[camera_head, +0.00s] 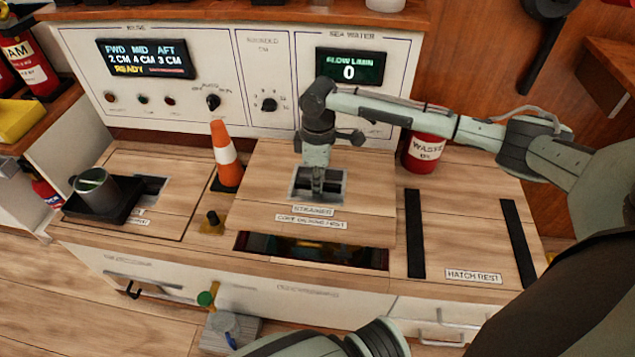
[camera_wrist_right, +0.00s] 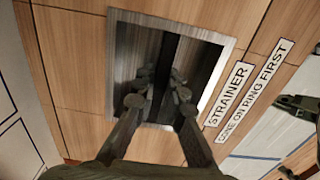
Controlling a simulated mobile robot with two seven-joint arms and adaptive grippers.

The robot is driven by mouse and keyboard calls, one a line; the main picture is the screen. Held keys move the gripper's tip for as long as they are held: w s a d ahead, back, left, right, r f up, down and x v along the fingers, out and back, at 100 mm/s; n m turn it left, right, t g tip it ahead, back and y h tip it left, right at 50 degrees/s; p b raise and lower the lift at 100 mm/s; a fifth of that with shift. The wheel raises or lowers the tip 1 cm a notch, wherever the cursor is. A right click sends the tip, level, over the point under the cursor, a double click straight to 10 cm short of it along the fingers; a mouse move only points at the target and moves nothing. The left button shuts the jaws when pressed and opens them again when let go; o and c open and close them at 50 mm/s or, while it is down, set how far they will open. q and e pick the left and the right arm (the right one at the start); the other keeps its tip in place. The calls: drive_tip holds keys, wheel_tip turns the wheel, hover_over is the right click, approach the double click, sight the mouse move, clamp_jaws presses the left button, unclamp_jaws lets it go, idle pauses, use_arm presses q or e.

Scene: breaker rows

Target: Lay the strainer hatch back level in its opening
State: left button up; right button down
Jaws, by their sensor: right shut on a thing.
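The strainer hatch (camera_head: 355,190) is a wooden panel labelled STRAINER. It sits over the back of its opening (camera_head: 310,250), with its front edge raised or set back. A dark strip of the opening shows along that edge; the rest is hidden beneath the panel. My right gripper (camera_head: 320,185) points down into the hatch's metal-framed recess and is shut on the handle there. In the right wrist view, the fingers (camera_wrist_right: 160,98) reach into the recess on the hatch (camera_wrist_right: 75,70), at a dark bar.
An orange and white cone (camera_head: 226,160) stands close left of the hatch. A small brass piece (camera_head: 212,222) sits in front of it. A red waste bin (camera_head: 424,150) stands behind right. The hatch rest strips (camera_head: 415,235) at right are bare. A dark tray (camera_head: 85,210) holds a mug.

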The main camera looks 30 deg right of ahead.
use_arm(q)
drive_tip(key=shift+f, duration=0.1)
use_arm(e)
drive_tip(key=shift+w+r, duration=0.1)
drive_tip(key=shift+r, duration=0.1)
drive_tip(key=shift+p, duration=0.65)
drive_tip(key=shift+f+b, duration=0.45)
drive_tip(key=shift+f, duration=1.05)
use_arm(q)
drive_tip(key=shift+s+r+b, duration=0.1)
drive_tip(key=shift+r+b, duration=0.35)
drive_tip(key=shift+r, duration=0.25)
use_arm(e)
drive_tip(key=shift+f, duration=1.45)
use_arm(q)
drive_tip(key=shift+r+p, duration=0.55)
drive_tip(key=shift+p, duration=0.05)
drive_tip(key=shift+f, duration=0.15)
use_arm(e)
drive_tip(key=shift+f, duration=0.4)
drive_tip(key=shift+f+b, duration=0.95)
drive_tip(key=shift+f, duration=1)
drive_tip(key=c, duration=1.6)
unclamp_jaws()
use_arm(q)
drive_tip(key=shift+f, duration=0.75)
use_arm(e)
drive_tip(key=shift+o, duration=0.5)
